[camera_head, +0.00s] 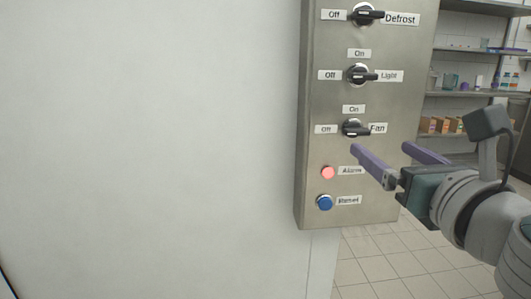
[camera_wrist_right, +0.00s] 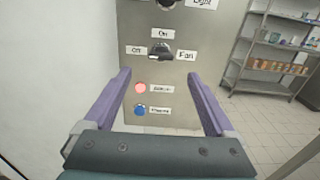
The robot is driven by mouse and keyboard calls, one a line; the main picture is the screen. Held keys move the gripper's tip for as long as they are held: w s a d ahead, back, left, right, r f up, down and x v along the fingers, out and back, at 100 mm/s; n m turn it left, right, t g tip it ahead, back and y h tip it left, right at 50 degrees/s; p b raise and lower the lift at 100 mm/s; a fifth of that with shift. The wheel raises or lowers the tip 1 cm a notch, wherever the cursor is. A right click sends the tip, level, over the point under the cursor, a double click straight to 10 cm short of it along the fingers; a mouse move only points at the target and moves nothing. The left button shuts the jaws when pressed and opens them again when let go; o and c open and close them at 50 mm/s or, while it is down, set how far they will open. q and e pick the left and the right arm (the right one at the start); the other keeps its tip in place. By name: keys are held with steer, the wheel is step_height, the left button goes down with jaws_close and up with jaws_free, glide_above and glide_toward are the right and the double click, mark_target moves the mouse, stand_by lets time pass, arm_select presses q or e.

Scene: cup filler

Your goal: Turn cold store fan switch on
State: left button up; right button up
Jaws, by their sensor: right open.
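The fan switch (camera_head: 355,129) is a black rotary knob on a grey metal panel (camera_head: 318,60), with an "Off" label at its left, "On" above and "Fan" at its right. The knob also shows in the right wrist view (camera_wrist_right: 159,53), ahead of the fingers. My right gripper (camera_head: 380,150) is open, with two purple fingers. Nothing is between the fingers. My left gripper is not in view.
The light knob (camera_head: 360,75) and defrost knob (camera_head: 366,14) are above the fan switch. A red alarm light (camera_head: 328,172) and a blue button (camera_head: 324,202) are below. A white wall (camera_head: 150,140) fills the left. Metal shelves (camera_head: 478,94) stand behind at right.

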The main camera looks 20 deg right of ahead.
mark_target(359, 131)
steer(key=x, duration=0.9)
steer(key=shift+w+d+b, duration=0.2)
steer(key=shift+w+b, duration=0.1)
steer(key=shift+b, duration=0.05)
steer(key=c, duration=1.4)
